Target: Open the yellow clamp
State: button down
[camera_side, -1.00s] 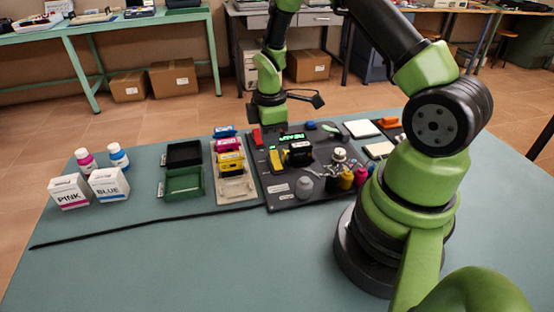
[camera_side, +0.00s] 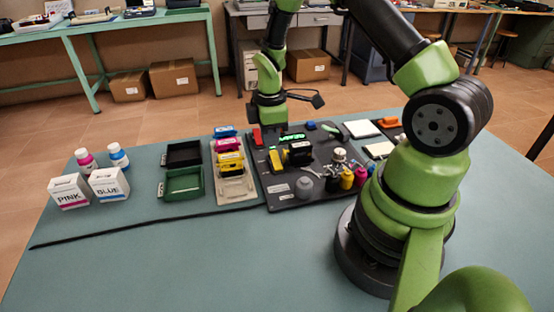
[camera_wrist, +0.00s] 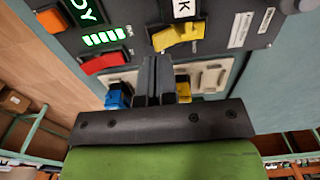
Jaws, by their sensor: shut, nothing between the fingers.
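The yellow clamp (camera_side: 275,160) is a small yellow lever on the black board, beside a black block. In the wrist view the yellow clamp (camera_wrist: 178,33) lies above and slightly right of my fingertips, next to a white label with a K. My gripper (camera_wrist: 155,62) is shut and empty; its two dark fingers are together and appear apart from the clamp. In the side view my gripper (camera_side: 270,130) hangs over the back left part of the board, near the red lever, and its fingertips are hard to make out. How far the clamp is turned cannot be told.
The red lever (camera_wrist: 104,62) and lit green display (camera_wrist: 104,39) are close by. Left of the board stand a beige rack (camera_side: 237,190) with coloured cartridges, a green tray (camera_side: 185,184) and a black tray (camera_side: 184,154). Bottles and boxes are further left. The front table (camera_side: 180,260) is clear.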

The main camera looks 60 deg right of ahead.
aim_at(270, 152)
jog(key=shift+f, duration=1.45)
dwell(0.6)
jog(key=shift+r, duration=3.55)
jog(key=shift+r, duration=0.2)
jog(key=s+a+r+m+t, duration=0.2)
jog(key=a+r+m, duration=0.15)
jog(key=r, duration=0.45)
jog(key=s+a+r+m+t, duration=0.2)
jog(key=s+a+r+m, duration=0.15)
jog(key=r, duration=0.45)
jog(key=s+a+r+m+t+y, duration=0.2)
jog(key=s+a+r+m, duration=0.3)
jog(key=s, duration=0.4)
jog(key=shift+s+a+m+t, duration=0.4)
jog(key=shift+a+m+t, duration=0.1)
jog(key=shift+a+t, duration=0.15)
